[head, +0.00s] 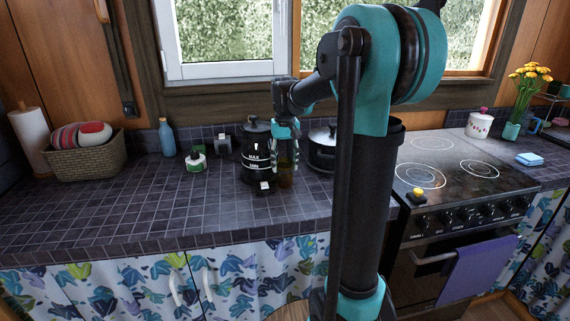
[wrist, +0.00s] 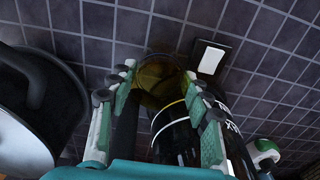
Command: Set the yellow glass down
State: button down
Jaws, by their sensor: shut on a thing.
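The yellow glass (head: 286,175) looks dark amber and see-through. It is upright at the counter, just right of the black kettle (head: 255,158). My gripper (head: 287,137) is above it, pointing down, with its fingers around its upper part. In the wrist view the glass (wrist: 160,76) shows between the two green-padded fingertips of my gripper (wrist: 160,90), which are shut on it. Its base is close to the tiled counter (head: 120,210); I cannot tell whether it touches.
A lidded pot (head: 322,150) stands close on the right. A small black block with a white top (head: 264,188) lies in front of the kettle. A green-and-white item (head: 196,161) and blue bottle (head: 167,138) are further left. The counter's front left is clear.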

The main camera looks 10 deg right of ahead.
jog(key=shift+f, duration=0.1)
jog(key=c, duration=0.7)
grip_release()
